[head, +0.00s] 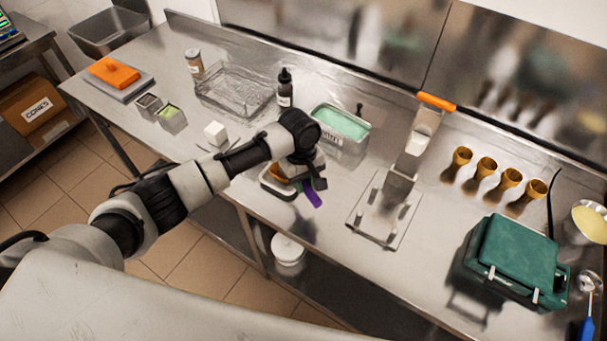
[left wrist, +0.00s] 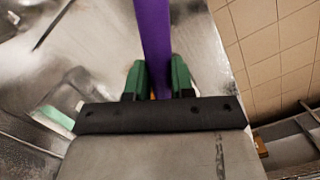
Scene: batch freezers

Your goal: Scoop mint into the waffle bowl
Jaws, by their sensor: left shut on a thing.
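A clear tub of pale green mint (head: 342,121) stands at the middle of the counter, just behind my left gripper. My left gripper (head: 312,178) is low over the counter's front part, shut on a purple handle (head: 313,194). In the left wrist view the purple handle (left wrist: 154,40) runs up from between the green fingertips (left wrist: 158,80). The far end of the tool is hidden. A small pale, dark-edged holder (head: 274,188) with something orange-brown in it sits under my gripper, mostly covered. I cannot tell whether that is the waffle bowl.
Several waffle cones (head: 486,167) stand at the right, behind a green case (head: 515,256). A metal stand (head: 399,187) is right of my gripper. A dark bottle (head: 285,88) and clear tray (head: 235,90) stand at the back. The front left counter is fairly clear.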

